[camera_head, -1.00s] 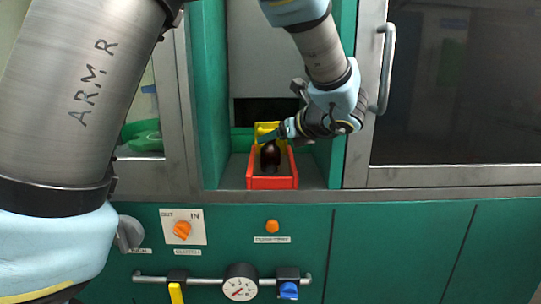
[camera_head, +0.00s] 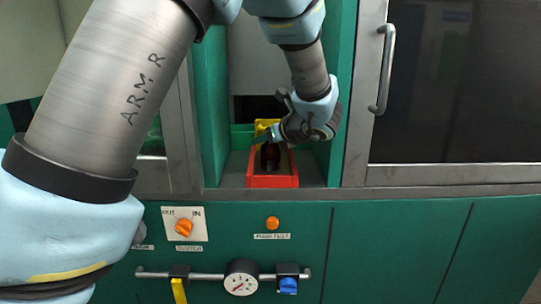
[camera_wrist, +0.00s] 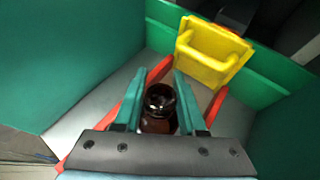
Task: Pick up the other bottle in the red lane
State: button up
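A dark amber bottle (camera_head: 270,156) stands upright in the front part of the red lane (camera_head: 272,181), inside the green-walled bay. My gripper (camera_head: 262,137) is at the bottle's upper part in the head view. In the wrist view my gripper (camera_wrist: 159,88) has its two green fingers apart, one on each side of the bottle (camera_wrist: 158,122). The open top of the bottle shows between them. Slim gaps seem to show beside the neck, and I cannot tell whether the fingers touch it. The bottle's lower body is hidden by the red wall and the gripper.
A yellow piece with a raised handle (camera_wrist: 211,50) stands at the back end of the red lane. Green bay walls (camera_head: 213,90) rise close on both sides. A metal-framed glass door with a handle (camera_head: 383,70) is at the right. A panel with knobs and a gauge (camera_head: 241,277) is below.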

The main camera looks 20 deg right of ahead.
grip_shut()
jog(key=shift+r, duration=0.1)
dwell(0.3)
